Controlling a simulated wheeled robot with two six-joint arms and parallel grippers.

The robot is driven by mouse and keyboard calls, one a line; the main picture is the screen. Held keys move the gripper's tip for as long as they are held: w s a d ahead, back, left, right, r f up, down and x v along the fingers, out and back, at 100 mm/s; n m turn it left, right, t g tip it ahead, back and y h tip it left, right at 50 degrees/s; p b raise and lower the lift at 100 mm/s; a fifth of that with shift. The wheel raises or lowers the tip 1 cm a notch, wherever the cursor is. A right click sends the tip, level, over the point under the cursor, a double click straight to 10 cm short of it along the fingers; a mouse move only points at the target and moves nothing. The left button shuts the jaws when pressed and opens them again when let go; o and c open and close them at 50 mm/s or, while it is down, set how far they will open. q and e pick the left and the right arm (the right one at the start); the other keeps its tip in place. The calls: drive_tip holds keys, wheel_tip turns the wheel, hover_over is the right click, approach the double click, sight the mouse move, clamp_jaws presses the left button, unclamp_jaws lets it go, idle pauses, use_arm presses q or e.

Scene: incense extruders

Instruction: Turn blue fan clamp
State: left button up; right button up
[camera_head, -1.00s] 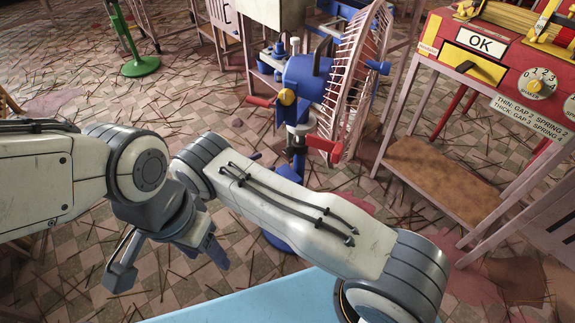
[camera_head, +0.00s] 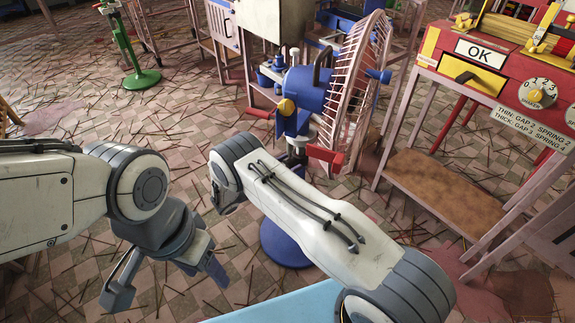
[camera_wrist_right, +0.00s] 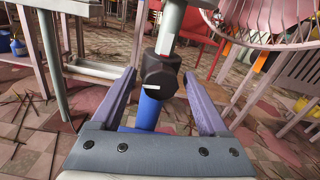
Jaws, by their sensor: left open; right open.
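The blue fan (camera_head: 303,88) stands on a pole with a round blue base (camera_head: 284,246), in the middle of the head view. In the right wrist view, a dark clamp knob (camera_wrist_right: 160,76) with a white mark sits on the pole, above a blue section (camera_wrist_right: 148,113) and below a silver one. My right gripper (camera_wrist_right: 160,80) is open, with one finger on each side of the knob; I cannot tell whether they touch it. In the head view my right arm hides this gripper and the clamp. My left gripper (camera_head: 166,284) is open and empty, hanging over the floor at lower left.
A red machine (camera_head: 500,62) with an OK label stands on a pink-legged table at right. A green stand (camera_head: 142,79) is at upper left. A light blue surface (camera_head: 285,306) is at the bottom. The tiled floor is littered with thin sticks.

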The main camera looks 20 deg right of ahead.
clamp_jaws()
drive_tip(key=shift+m, duration=0.3)
drive_tip(key=m+b, duration=0.1)
drive_tip(key=m, duration=0.7)
drive_tip(key=shift+m, duration=0.4)
drive_tip(key=m+b, duration=0.1)
drive_tip(key=m, duration=0.3)
drive_tip(key=shift+m, duration=0.3)
drive_tip(key=m, duration=0.4)
drive_tip(key=shift+a+m+b, duration=0.1)
drive_tip(key=shift+m+b, duration=0.2)
drive_tip(key=shift+b, duration=0.1)
